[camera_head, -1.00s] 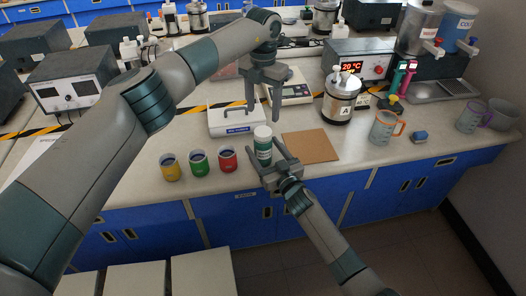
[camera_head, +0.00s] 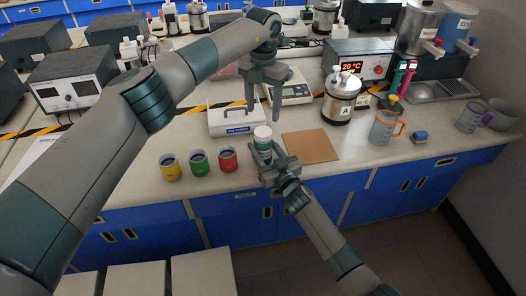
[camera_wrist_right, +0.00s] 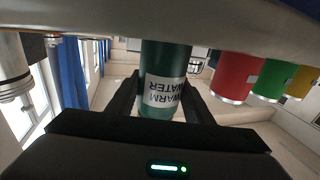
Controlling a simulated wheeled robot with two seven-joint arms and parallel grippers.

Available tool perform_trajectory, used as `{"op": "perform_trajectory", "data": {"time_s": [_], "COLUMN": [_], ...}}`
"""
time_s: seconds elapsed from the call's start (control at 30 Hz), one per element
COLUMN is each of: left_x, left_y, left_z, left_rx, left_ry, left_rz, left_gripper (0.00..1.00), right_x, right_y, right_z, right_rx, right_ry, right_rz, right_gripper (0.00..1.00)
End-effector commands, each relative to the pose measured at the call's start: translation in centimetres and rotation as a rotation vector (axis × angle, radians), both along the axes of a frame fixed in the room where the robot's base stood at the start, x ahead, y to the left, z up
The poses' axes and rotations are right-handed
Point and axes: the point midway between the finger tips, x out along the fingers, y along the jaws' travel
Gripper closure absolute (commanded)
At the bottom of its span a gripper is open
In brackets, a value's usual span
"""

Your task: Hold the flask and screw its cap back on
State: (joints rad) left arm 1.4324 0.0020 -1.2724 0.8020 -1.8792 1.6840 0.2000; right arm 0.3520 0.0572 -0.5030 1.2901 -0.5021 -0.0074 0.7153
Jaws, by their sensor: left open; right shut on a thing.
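The flask (camera_head: 263,145) is dark green with a white top and stands upright near the front edge of the bench. The white cap (camera_head: 262,132) sits on its top; I cannot tell how tightly. My right gripper (camera_head: 266,158) is shut around the flask's body from the front. In the right wrist view the flask (camera_wrist_right: 165,70) is between the two fingers, with a white "WARM WATER" label showing. My left gripper (camera_head: 263,112) hangs open, fingers down, just above and behind the cap, holding nothing.
A yellow cup (camera_head: 170,168), a green cup (camera_head: 200,163) and a red cup (camera_head: 228,160) stand left of the flask. A brown mat (camera_head: 310,146) lies to its right.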

Motion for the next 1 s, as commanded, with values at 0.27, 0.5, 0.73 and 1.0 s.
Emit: {"op": "perform_trajectory", "data": {"time_s": [0.27, 0.5, 0.73, 1.0], "left_x": [-0.01, -0.02, -0.01, -0.04], "left_y": [-0.04, -0.06, -0.04, -0.05], "left_z": [0.00, 0.00, -0.01, -0.03], "left_rx": [-0.001, -0.001, 0.000, 0.001], "left_ry": [0.001, 0.001, 0.000, 0.001], "left_rz": [0.209, 0.545, 0.894, 1.285], "left_gripper": [0.41, 0.41, 0.41, 0.41], "right_x": [-0.01, -0.02, -0.02, -0.02], "right_y": [-0.02, -0.02, -0.02, -0.02], "right_z": [-0.04, -0.05, -0.05, -0.06], "right_rx": [0.000, 0.000, 0.000, 0.000], "right_ry": [0.001, 0.001, 0.001, 0.001], "right_rz": [0.000, 0.000, 0.000, 0.000], "right_gripper": [1.00, 1.00, 1.00, 1.00]}}
